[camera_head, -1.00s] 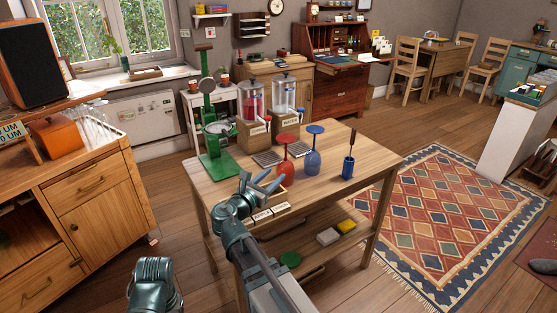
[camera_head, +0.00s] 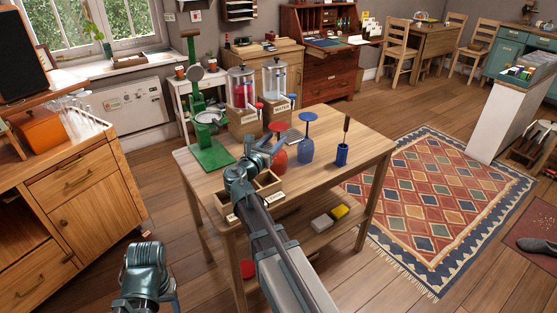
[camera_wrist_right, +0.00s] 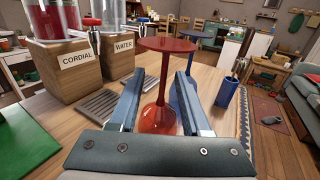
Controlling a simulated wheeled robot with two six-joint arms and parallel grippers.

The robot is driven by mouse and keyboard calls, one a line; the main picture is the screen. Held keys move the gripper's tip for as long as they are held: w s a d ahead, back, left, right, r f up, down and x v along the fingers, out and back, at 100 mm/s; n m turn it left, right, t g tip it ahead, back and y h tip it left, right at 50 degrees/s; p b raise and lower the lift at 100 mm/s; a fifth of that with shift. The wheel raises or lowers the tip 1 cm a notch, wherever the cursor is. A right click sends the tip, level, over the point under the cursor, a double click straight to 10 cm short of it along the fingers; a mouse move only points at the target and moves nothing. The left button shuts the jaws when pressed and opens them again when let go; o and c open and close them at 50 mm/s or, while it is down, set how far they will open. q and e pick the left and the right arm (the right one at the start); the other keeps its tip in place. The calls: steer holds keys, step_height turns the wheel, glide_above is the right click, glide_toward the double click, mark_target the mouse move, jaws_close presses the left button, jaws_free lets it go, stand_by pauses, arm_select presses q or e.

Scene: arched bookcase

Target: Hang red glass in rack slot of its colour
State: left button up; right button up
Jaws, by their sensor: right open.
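The red glass (camera_head: 279,152) stands upside down on the wooden table, its foot disc (camera_wrist_right: 167,45) on top. My right gripper (camera_head: 266,150) is open at the glass. In the right wrist view, its two fingers (camera_wrist_right: 160,90) lie on either side of the red stem with gaps, not closed on it. The blue glass (camera_head: 306,150) stands upside down just to the right. I cannot make out a rack with coloured slots. A dark piece of my left arm shows at lower left, but no left fingers are visible.
The wooden table (camera_head: 345,165) also holds a blue pot (camera_head: 342,154), the cordial dispenser (camera_head: 243,92), the water dispenser (camera_head: 276,80), a green press (camera_head: 208,155) and a labelled two-part box (camera_head: 262,198). Clear glasses (camera_head: 75,113) stand on the left cabinet. Open floor and a rug (camera_head: 430,190) lie right.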

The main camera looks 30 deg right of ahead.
steer(key=shift+x, duration=2.75)
steer(key=shift+s+d+r, duration=0.1)
steer(key=shift+s, duration=0.15)
jaws_close()
